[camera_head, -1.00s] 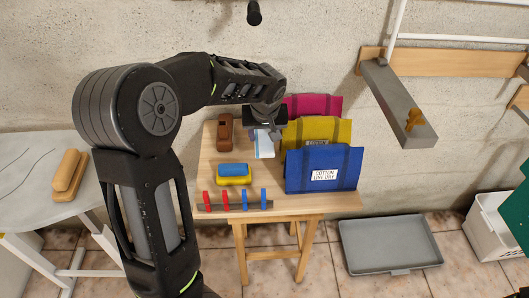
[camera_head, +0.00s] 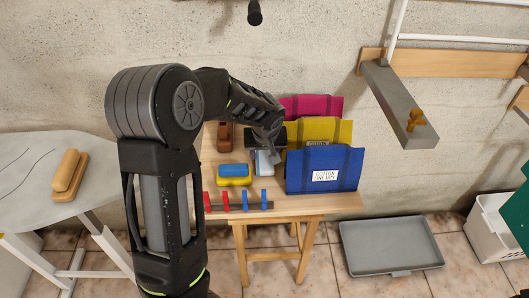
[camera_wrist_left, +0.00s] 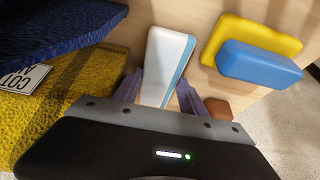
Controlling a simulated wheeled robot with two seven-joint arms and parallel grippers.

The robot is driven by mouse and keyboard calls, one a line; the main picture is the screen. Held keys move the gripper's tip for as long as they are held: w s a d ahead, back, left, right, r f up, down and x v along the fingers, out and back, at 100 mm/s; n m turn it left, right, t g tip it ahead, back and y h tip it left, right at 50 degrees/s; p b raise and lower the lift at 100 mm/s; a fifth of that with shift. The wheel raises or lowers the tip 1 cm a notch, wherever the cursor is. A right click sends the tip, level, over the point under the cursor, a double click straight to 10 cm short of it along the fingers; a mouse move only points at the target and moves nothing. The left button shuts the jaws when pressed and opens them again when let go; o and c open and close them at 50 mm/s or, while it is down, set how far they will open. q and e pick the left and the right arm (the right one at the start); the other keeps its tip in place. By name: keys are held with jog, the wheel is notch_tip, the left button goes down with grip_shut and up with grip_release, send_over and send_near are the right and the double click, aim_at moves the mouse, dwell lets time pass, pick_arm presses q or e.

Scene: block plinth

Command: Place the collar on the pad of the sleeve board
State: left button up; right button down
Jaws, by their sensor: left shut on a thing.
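A flat white piece with a light blue edge, which I take for the collar (camera_head: 264,163), is between the fingers of my left gripper (camera_head: 268,148). In the left wrist view the white piece (camera_wrist_left: 166,58) stands out ahead of the two purple-grey fingers of the left gripper (camera_wrist_left: 158,92), over the wooden table top. I cannot tell whether it touches the table. A narrow grey board (camera_head: 392,100) with a brown-yellow fitting juts from a wooden wall rail at the right; it may be the sleeve board. My right gripper is out of view.
Blue, yellow and magenta bags (camera_head: 325,160) stand on the table's right side. A blue block on a yellow one (camera_head: 234,181), a brown wooden item (camera_head: 225,138) and a red-and-blue pegged rack (camera_head: 238,208) are nearby. A grey tray (camera_head: 392,268) lies on the floor.

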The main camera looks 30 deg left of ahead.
pick_arm(q)
jog(key=shift+f, duration=0.15)
jog(key=o, duration=1.1)
jog(key=shift+c, duration=0.2)
jog(key=shift+r, duration=0.4)
jog(key=v, duration=1.1)
jog(key=shift+s+d+r, duration=0.15)
jog(key=shift+d+r, duration=0.05)
jog(key=shift+r, duration=0.05)
jog(key=shift+c, duration=0.4)
